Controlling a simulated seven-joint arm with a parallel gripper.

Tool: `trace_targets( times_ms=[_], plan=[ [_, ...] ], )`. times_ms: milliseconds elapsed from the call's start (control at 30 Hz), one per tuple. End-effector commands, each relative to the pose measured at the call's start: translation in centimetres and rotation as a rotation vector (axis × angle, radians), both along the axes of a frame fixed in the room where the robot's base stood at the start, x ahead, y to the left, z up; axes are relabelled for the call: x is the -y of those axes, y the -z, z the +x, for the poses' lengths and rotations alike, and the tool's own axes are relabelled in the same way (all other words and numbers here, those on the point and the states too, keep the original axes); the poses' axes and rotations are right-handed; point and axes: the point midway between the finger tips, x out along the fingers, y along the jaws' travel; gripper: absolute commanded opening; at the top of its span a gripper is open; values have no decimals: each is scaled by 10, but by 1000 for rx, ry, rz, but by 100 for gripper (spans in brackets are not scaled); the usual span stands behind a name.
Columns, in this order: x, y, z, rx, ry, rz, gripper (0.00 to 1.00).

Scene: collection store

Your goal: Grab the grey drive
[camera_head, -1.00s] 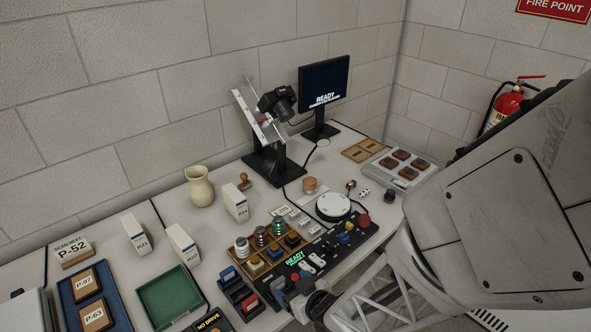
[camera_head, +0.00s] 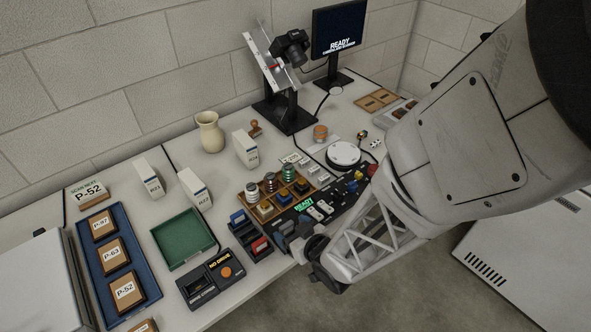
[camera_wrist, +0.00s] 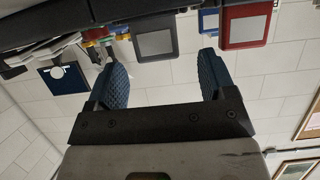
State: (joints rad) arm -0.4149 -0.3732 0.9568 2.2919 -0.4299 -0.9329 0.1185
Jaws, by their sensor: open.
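A dark grey drive with a pale grey label (camera_wrist: 155,42) shows in the wrist view, beyond my fingertips and between them, slightly left of centre. My gripper (camera_wrist: 158,60) is open and empty, with its two blue ridged fingers apart. A red drive (camera_wrist: 246,26) and part of a blue drive (camera_wrist: 209,20) are to the right of the grey one. In the head view my gripper (camera_head: 286,236) is just right of the drive rack, level with the red drive (camera_head: 261,246). The blue drive (camera_head: 238,218) is at the rack's back. The grey drive is hard to make out there.
A control panel (camera_head: 322,209) with buttons and a wooden tray of spools (camera_head: 290,183) stand close behind my gripper. A dark drive dock (camera_head: 211,278), a green tray (camera_head: 184,238) and a blue tray (camera_head: 83,245) are to the left. The table's front edge is close.

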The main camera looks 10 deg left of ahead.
Motion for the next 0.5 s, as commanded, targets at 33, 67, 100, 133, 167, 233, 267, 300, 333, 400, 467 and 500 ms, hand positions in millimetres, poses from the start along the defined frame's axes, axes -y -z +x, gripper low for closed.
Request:
trace_targets(
  times_ms=[33,67,100,133,167,233,267,300,333,400,467,500],
  plan=[
    [-1,0,0,0,0,0,77],
    [-1,1,0,0,0,0,77],
    [-1,0,0,0,0,0,77],
    [-1,0,0,0,0,0,77],
    [-1,0,0,0,0,0,77],
    [0,0,0,0,0,0,77],
    [0,0,0,0,0,0,77],
    [0,0,0,0,0,0,77],
    [-1,1,1,0,0,0,77],
    [-1,1,1,0,0,0,77],
    [-2,2,2,-1,0,-1,77],
    [-4,3,4,-1,0,0,77]
  ],
)
